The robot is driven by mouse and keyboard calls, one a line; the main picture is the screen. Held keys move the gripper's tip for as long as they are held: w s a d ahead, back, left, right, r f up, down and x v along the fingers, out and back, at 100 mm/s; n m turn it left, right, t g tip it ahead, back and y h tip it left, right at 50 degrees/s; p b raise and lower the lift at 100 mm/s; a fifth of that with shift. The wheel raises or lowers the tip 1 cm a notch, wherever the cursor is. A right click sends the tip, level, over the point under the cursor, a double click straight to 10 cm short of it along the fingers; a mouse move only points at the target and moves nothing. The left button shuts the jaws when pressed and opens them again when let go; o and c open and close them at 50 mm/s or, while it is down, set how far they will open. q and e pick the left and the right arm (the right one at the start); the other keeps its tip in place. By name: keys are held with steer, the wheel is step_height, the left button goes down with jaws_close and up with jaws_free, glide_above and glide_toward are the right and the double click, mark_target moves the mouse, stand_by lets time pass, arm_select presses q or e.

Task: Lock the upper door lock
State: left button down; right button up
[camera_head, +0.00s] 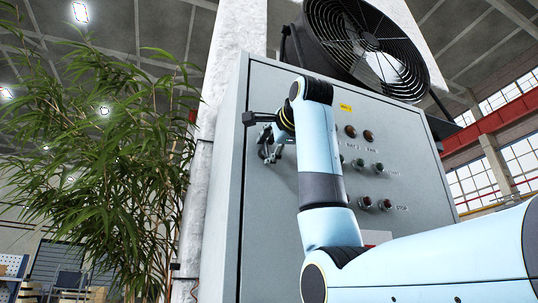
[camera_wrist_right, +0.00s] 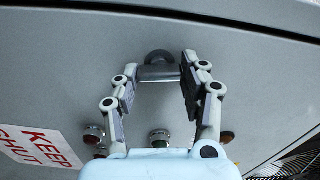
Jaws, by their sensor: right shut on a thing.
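The grey cabinet door (camera_head: 270,220) fills the middle of the head view. My right arm reaches to its upper left part, and my right gripper (camera_head: 269,153) is at the door face there. In the right wrist view the upper door lock (camera_wrist_right: 158,73) is a short grey metal handle on a round dark base. The fingers of my right gripper (camera_wrist_right: 157,82) are on both sides of this handle and shut on it. In the head view the gripper mostly hides the lock. My left gripper is not in view.
Several red and green buttons (camera_head: 368,135) sit on the door, right of my forearm. A red-lettered KEEP SHUT sign (camera_wrist_right: 38,145) shows in the wrist view. A big black fan (camera_head: 365,45) stands above the cabinet. A leafy plant (camera_head: 100,170) stands at the left.

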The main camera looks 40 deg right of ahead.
steer(key=shift+m+b, duration=0.4)
steer(key=shift+m, duration=0.5)
steer(key=o, duration=1.2)
steer(key=shift+d, duration=0.1)
steer(key=shift+s, duration=0.15)
steer(key=v, duration=1.1)
steer(key=shift+s+a, duration=0.25)
steer(key=shift+s, duration=0.1)
